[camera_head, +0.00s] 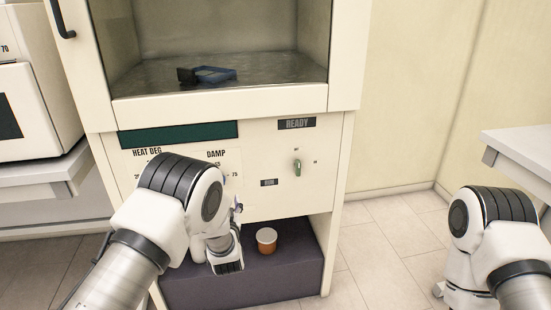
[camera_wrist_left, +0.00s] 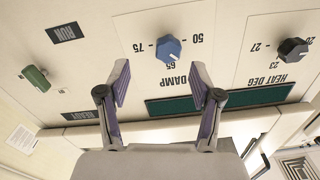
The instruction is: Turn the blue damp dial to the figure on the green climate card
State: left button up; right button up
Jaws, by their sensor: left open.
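The blue damp dial (camera_wrist_left: 168,48) is on the cream panel in the left wrist view, which shows the panel upside down. The figures 50, 65 and 75 stand around it; I cannot tell its setting for sure. My left gripper (camera_wrist_left: 162,80) is open, with its purple-padded fingers apart and the dial beyond their tips, not between them. In the head view my left arm hides the dial. A dark green strip (camera_head: 178,134) lies above the dials and also shows in the left wrist view (camera_wrist_left: 225,98); I read no figure on it. My right gripper is out of view.
The black heat dial (camera_wrist_left: 292,49) sits beside the damp dial. A green switch handle (camera_head: 297,167) is on the panel's right. A blue and black object (camera_head: 213,75) lies inside the chamber.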

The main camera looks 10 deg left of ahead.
pick_arm(q)
jog(key=x, duration=0.5)
jog(key=a+r+x, duration=0.1)
jog(key=x, duration=0.2)
jog(key=shift+w+a+b, duration=0.1)
jog(key=shift+b, duration=0.25)
jog(key=shift+r, duration=0.1)
jog(key=c, duration=1.1)
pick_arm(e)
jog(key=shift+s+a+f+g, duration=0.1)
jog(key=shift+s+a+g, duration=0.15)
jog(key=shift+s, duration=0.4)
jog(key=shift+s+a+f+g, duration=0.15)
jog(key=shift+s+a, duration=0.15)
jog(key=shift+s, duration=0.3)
